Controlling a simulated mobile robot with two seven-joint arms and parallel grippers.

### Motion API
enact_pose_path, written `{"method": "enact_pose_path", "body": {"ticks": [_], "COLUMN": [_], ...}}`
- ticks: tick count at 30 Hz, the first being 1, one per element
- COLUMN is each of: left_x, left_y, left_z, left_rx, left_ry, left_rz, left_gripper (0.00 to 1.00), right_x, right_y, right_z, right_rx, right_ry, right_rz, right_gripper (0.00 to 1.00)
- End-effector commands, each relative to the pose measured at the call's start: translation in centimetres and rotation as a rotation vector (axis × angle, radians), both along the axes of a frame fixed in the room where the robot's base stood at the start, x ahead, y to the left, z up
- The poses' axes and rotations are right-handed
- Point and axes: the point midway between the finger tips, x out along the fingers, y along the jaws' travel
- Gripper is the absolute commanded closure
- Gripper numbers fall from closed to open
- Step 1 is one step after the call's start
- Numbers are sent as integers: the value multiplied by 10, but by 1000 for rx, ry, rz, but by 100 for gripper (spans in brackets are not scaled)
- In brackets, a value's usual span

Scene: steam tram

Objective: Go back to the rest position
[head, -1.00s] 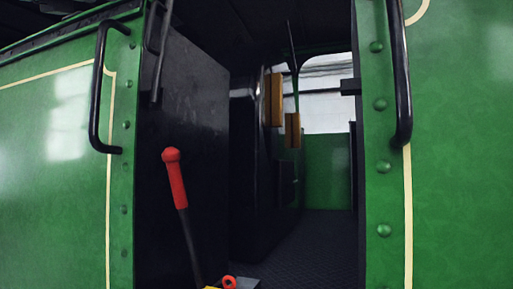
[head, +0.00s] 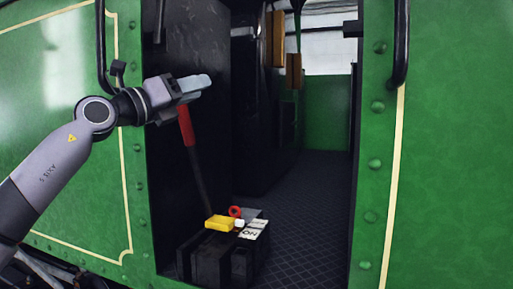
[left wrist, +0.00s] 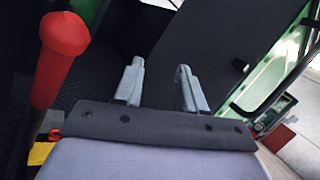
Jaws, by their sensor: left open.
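My left gripper (head: 196,84) is in the tram's doorway, in front of the dark inner wall. In the left wrist view its two fingers (left wrist: 160,85) stand apart with nothing between them. A lever with a red handle (head: 186,126) rises from a black box (head: 210,262) on the cab floor. In the head view the gripper overlaps the top of the handle; in the left wrist view the red handle (left wrist: 60,55) is left of the fingers and apart from them. My right gripper is not in view.
The black box carries a yellow block (head: 219,222), a red ring (head: 235,211) and a white label. Black handrails (head: 401,45) flank the doorway. The green side panels (head: 455,150) stand on both sides. The patterned cab floor (head: 310,215) is clear to the right of the box.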

Motion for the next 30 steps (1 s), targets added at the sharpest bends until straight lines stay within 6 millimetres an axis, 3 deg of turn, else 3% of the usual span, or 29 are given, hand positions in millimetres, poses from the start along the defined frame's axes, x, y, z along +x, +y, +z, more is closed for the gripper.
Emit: {"method": "enact_pose_path", "body": {"ticks": [1,3,13,23,30], "left_x": [4,5,-2,-32,-73], "left_y": [-8,-16,-28,-12,10], "left_z": [-25,-53,-186,-318,-415], "left_rx": [-52,-131,-545,-1002,-1343], "left_ry": [47,106,408,728,957], "left_rz": [-42,-93,-243,-241,-148], "left_gripper": [60,60,60,60,60], "right_x": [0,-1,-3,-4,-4], "right_y": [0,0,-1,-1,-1], "right_z": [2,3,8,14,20], "right_rx": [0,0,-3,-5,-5], "right_ry": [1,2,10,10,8], "right_rz": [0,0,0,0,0], "right_gripper": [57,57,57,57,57]}}
